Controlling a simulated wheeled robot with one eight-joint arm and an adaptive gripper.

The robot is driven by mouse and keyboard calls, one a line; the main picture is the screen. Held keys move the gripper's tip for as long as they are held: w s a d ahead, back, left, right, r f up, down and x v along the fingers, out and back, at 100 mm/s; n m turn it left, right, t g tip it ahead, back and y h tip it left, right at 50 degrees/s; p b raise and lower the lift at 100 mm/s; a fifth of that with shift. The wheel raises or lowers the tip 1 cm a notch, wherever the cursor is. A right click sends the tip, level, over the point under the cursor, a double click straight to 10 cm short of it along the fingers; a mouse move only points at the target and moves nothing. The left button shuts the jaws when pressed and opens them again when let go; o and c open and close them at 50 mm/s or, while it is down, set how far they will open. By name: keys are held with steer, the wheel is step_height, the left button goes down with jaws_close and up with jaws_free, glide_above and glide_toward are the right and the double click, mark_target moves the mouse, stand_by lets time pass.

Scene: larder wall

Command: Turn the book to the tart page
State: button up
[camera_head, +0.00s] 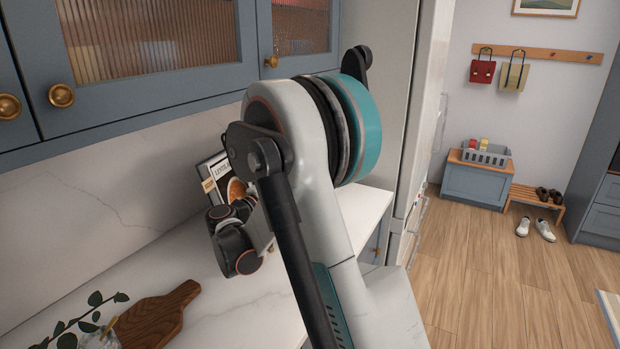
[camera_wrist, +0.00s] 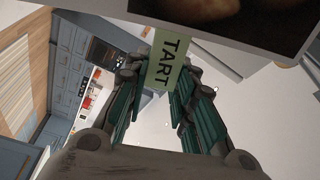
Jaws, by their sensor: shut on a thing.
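The book (camera_head: 213,172) stands on the white counter near the wall, mostly hidden behind my arm in the head view. Part of a page with a food picture and some lettering shows there. In the wrist view a dark page with a picture (camera_wrist: 235,12) fills the top edge. A green tab (camera_wrist: 166,62) reading "TART" sticks out from that page. My gripper (camera_wrist: 160,82) has its green-padded fingers on either side of the tab and is shut on it. In the head view the fingertips are hidden.
A wooden board (camera_head: 158,318) and a leafy sprig (camera_head: 88,318) lie at the counter's front left. Blue cupboards (camera_head: 150,60) hang above. Bare counter (camera_head: 190,270) lies between the board and my wrist. A bench with a grey basket (camera_head: 485,155) stands across the room.

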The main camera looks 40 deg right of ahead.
steer(key=shift+s+a+f+m+g+h+b, duration=0.1)
steer(key=shift+a+f+m+g+h+b, duration=0.1)
steer(key=shift+a+m+g, duration=0.65)
steer(key=shift+s+a+f+m+g+h+b, duration=0.1)
steer(key=shift+a+m+g+h+b, duration=0.2)
steer(key=shift+a+g, duration=1)
steer(key=shift+a+t, duration=0.3)
steer(key=shift+t, duration=0.05)
